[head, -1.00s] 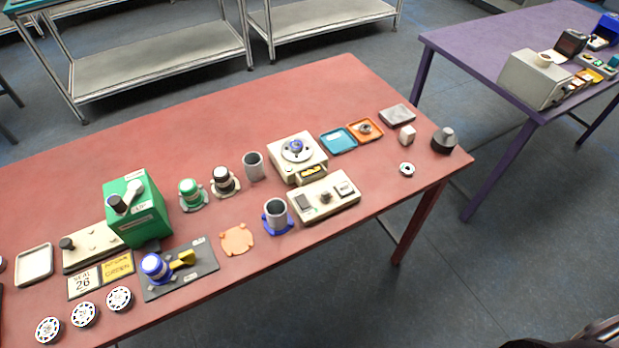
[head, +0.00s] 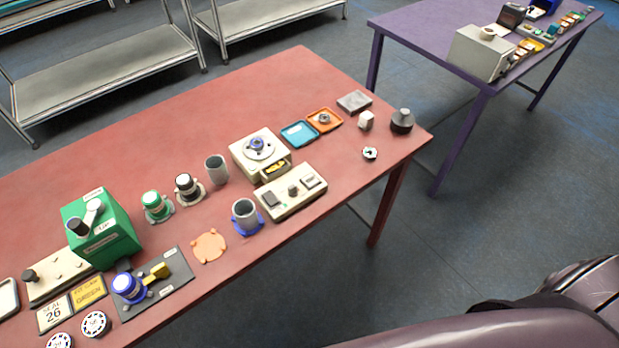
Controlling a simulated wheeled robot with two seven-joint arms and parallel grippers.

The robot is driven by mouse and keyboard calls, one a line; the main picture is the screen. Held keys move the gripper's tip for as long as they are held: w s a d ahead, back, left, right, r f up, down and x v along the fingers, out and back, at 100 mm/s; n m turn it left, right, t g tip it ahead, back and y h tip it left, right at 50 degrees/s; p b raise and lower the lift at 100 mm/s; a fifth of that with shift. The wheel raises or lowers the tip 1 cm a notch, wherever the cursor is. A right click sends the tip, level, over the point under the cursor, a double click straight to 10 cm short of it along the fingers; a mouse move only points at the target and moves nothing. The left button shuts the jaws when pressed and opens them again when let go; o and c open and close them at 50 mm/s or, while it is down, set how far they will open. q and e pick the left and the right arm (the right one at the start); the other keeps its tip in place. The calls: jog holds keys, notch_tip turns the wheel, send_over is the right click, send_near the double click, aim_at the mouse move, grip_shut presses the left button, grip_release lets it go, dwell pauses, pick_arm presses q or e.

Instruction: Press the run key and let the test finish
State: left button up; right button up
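A beige control box (head: 292,191) with dark keys and a knob lies near the front edge of the red table. Its labels are too small to read, so I cannot tell which key is the run key. Directly behind it stands a beige machine (head: 260,155) with a round top holding a blue-centred part and a yellow piece at its front. Neither gripper shows in the head view; only a smooth mauve part, probably of my arm, fills the bottom right.
The red table (head: 190,128) also carries a green box (head: 102,228), grey cups, a blue tray (head: 299,134), an orange tray (head: 324,119) and a dark weight (head: 402,121). A purple table (head: 420,22) stands behind at right. Open floor lies in front.

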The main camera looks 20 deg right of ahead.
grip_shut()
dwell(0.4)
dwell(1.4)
